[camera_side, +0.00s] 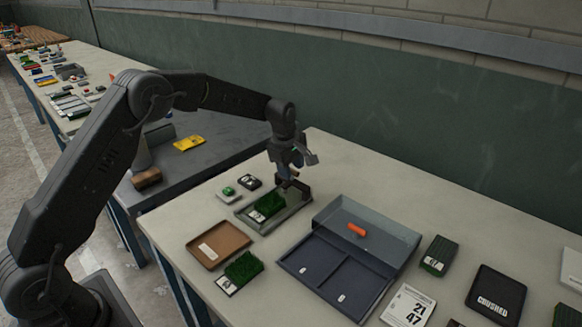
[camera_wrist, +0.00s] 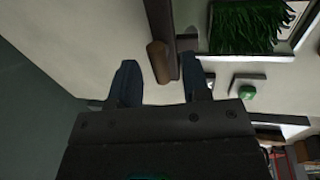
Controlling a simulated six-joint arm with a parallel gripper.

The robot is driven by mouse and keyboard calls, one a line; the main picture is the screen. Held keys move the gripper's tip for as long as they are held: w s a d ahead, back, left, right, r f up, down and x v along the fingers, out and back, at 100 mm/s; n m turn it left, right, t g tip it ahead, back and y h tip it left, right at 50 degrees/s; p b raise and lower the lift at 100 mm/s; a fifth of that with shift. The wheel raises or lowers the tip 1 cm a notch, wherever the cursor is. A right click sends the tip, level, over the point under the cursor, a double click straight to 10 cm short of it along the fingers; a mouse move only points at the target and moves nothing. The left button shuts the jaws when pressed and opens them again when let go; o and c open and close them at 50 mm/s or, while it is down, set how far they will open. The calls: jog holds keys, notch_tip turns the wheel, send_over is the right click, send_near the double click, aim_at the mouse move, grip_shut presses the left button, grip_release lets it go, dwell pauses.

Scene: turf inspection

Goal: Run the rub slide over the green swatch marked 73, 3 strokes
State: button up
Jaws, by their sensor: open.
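A green turf swatch (camera_side: 270,204) with a pale label lies in a grey tray (camera_side: 262,229); I cannot read its number. In the wrist view the same turf (camera_wrist: 248,28) is at the upper right. A dark brown bar (camera_wrist: 161,17) with a lighter brown rounded handle (camera_wrist: 157,60), seemingly the rub slide, spans the tray's end; in the side view it is mostly hidden by my gripper (camera_side: 291,172). My gripper is open above that end of the tray. In the wrist view the handle shows between the fingertips, with no finger clearly touching it.
A green button (camera_side: 229,190) on a white block and a dark counter (camera_side: 249,181) stand left of the tray. A brown tray (camera_side: 218,246), another swatch (camera_side: 243,268) and a divided bin (camera_side: 336,279) are in front. More swatches and cards lie right.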

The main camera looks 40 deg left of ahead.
jog(key=shift+c, duration=0.3)
grip_shut()
dwell(0.4)
